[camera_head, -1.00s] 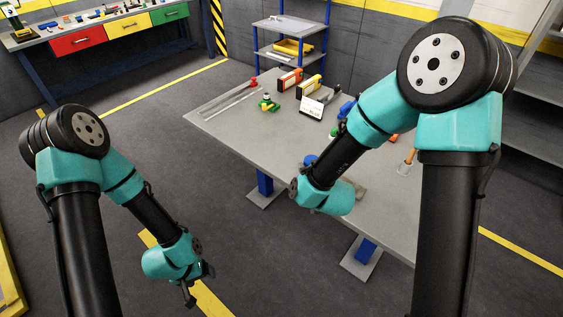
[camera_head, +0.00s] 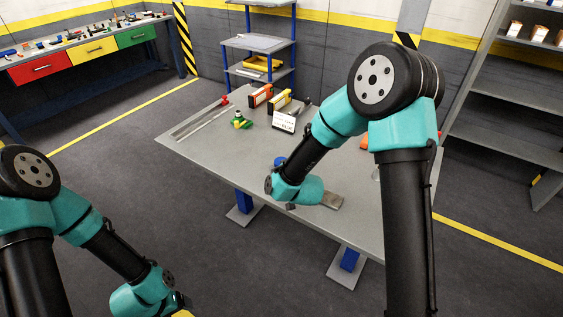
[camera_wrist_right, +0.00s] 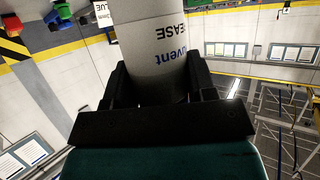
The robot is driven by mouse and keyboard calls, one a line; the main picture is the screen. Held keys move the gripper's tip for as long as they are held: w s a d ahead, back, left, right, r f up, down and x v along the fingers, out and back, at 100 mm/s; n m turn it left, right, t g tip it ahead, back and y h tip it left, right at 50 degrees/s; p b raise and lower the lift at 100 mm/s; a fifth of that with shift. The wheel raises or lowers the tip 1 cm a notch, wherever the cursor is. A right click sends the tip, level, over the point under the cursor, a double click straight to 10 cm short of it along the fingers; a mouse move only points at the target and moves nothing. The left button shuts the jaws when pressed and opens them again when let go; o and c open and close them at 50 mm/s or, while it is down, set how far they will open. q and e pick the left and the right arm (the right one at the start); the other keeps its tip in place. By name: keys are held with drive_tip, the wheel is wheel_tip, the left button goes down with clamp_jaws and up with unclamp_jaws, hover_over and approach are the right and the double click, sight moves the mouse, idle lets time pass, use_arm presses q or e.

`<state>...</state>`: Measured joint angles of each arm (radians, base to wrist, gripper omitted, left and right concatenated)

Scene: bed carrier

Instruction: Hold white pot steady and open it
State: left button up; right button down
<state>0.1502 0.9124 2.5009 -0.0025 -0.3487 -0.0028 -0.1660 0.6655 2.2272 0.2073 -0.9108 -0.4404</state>
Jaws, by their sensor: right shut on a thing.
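The white pot (camera_wrist_right: 152,38), a pale cylinder with dark upside-down lettering, sits between the two black fingers of my right gripper (camera_wrist_right: 158,74) in the right wrist view. The gripper is shut on it. In the head view my right wrist is over the table's near edge and hides most of the gripper and the pot. My left gripper (camera_head: 181,301) is at the bottom of the head view, low in front of the table and well away from the pot. Its fingers are mostly cut off, so their opening does not show.
A shelf rack (camera_head: 258,45) stands behind. The table's left part is mostly clear.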

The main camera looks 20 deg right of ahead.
drive_tip(key=w+d, duration=0.2)
drive_tip(key=w, duration=0.7)
drive_tip(key=shift+d+f, duration=0.25)
drive_tip(key=shift+f, duration=0.15)
drive_tip(key=shift+s, duration=0.1)
drive_tip(key=shift+f, duration=1.75)
drive_tip(key=shift+f, duration=0.2)
drive_tip(key=shift+c, duration=2.2)
unclamp_jaws()
drive_tip(key=shift+r, duration=0.15)
drive_tip(key=shift+s+r, duration=0.15)
drive_tip(key=v, duration=1.1)
drive_tip(key=shift+s, duration=0.35)
